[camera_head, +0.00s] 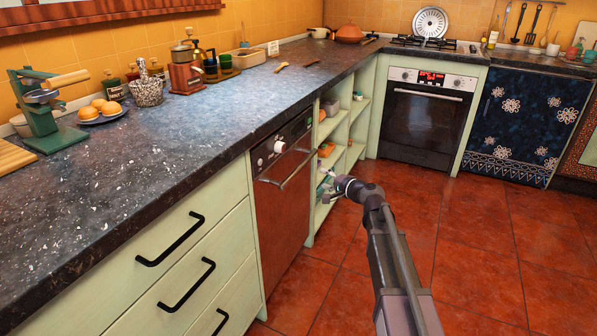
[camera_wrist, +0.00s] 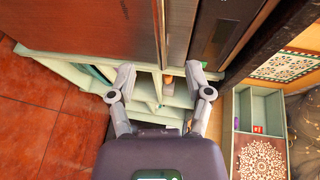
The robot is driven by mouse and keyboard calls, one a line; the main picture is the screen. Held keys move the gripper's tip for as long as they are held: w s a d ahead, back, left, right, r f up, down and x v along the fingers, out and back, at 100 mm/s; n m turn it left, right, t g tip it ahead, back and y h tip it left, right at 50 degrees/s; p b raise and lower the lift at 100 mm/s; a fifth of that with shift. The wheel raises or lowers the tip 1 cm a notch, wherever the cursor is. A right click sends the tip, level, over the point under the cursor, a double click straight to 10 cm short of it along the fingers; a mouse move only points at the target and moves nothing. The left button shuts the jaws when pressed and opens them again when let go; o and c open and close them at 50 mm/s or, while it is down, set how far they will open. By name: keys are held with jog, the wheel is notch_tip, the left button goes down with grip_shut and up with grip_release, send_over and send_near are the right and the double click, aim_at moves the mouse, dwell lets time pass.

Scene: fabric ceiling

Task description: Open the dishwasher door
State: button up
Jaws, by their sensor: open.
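The dishwasher (camera_head: 282,205) is built in under the counter, with a reddish-brown door that looks shut, a bar handle (camera_head: 287,172) and a control strip with a knob above. My gripper (camera_head: 330,188) is to the right of the dishwasher in the head view, in front of the open shelves. In the wrist view my gripper (camera_wrist: 161,78) is open, with two grey fingers spread and nothing between them. The dishwasher door (camera_wrist: 90,28) fills the upper left there, turned sideways, with its dark control strip (camera_wrist: 215,30) to the right. The fingertips look apart from the handle.
Open green shelves (camera_head: 343,130) stand right of the dishwasher, close behind my gripper. Drawers (camera_head: 175,265) with black handles are on its left. The oven (camera_head: 424,118) is at the back. The red tiled floor (camera_head: 480,245) is clear. Items stand on the counter (camera_head: 200,130).

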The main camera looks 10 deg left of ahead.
aim_at(300, 170)
jog(key=b+x, duration=0.2)
jog(key=x, duration=1.1)
jog(key=shift+w+a+f, duration=0.2)
jog(key=shift+w+a, duration=0.05)
jog(key=shift+a, duration=0.05)
grip_shut()
